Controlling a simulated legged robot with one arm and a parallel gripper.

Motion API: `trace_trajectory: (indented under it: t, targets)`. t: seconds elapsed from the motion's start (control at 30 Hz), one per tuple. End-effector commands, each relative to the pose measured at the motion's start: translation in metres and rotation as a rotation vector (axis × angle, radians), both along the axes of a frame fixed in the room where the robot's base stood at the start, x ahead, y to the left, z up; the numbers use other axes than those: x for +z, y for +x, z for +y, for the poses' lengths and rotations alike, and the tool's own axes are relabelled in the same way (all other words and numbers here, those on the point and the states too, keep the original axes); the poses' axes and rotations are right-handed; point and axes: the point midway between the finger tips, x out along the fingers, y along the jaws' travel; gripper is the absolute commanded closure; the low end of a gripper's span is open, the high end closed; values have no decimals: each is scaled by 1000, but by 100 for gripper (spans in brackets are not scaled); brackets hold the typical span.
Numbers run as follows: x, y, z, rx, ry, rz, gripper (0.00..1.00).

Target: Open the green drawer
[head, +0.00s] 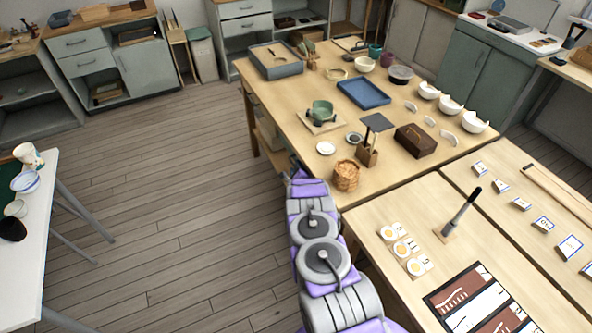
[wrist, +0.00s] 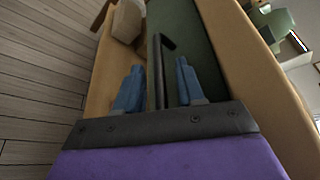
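The green drawer (wrist: 198,50) shows in the wrist view as a dark green front set in a wooden table frame. Its dark bar handle (wrist: 166,41) stands out from the front and has a hooked end. My gripper (wrist: 159,72) has two blue fingers, open, one on each side of the handle. I see gaps between the fingers and the bar, so it is not gripped. In the head view my purple and grey arm reaches to the side of the wooden table (head: 300,125); the drawer front and fingertips are hidden there.
The tabletop above carries a woven basket (head: 347,177), a white dish (head: 326,148), a dark brown box (head: 415,140) and a blue tray (head: 363,93). A beige object (wrist: 126,22) sits beside the drawer in the wrist view. The wooden floor (head: 185,190) to the left is clear.

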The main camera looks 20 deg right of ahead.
Motion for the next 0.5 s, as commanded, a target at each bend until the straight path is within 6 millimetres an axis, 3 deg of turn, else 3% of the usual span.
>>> trace_trajectory:
  t: [0.2,0.5]
  targets:
    - [0,0,2,0,-2,1,62]
    - [-1,0,0,0,0,0,90]
